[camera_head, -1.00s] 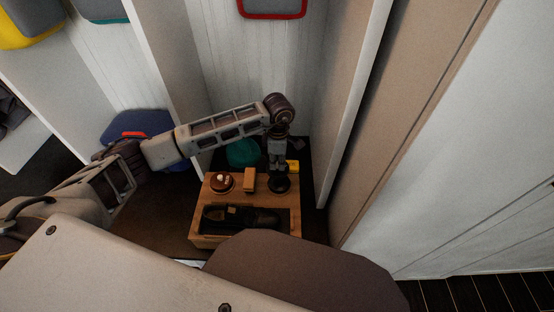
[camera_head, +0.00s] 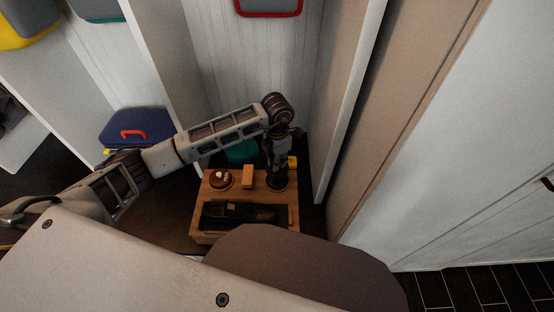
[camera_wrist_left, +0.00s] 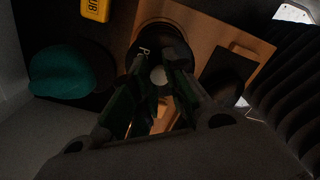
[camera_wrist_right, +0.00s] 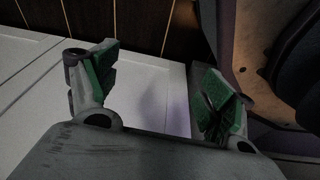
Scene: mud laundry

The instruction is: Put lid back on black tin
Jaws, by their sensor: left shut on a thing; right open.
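The round black tin (camera_head: 278,183) stands at the back right corner of a wooden shoe-care box. My left gripper (camera_head: 278,172) points down right over it, fingers shut. In the left wrist view the fingertips (camera_wrist_left: 160,72) close at a black disc, the lid (camera_wrist_left: 168,42), with pale lettering and a pale round spot. The lid is over the tin; I cannot tell whether it touches the tin's rim, as fingers and shadow hide the join. My right gripper (camera_wrist_right: 155,85) is open and empty, away from the box, seen only in the right wrist view.
The wooden box (camera_head: 210,238) holds a dark shoe (camera_head: 240,213). On top are a brown round tin (camera_head: 221,179) and a small wooden block (camera_head: 248,176). A teal item (camera_head: 241,151) and yellow item (camera_head: 292,162) lie behind. White panels enclose the nook.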

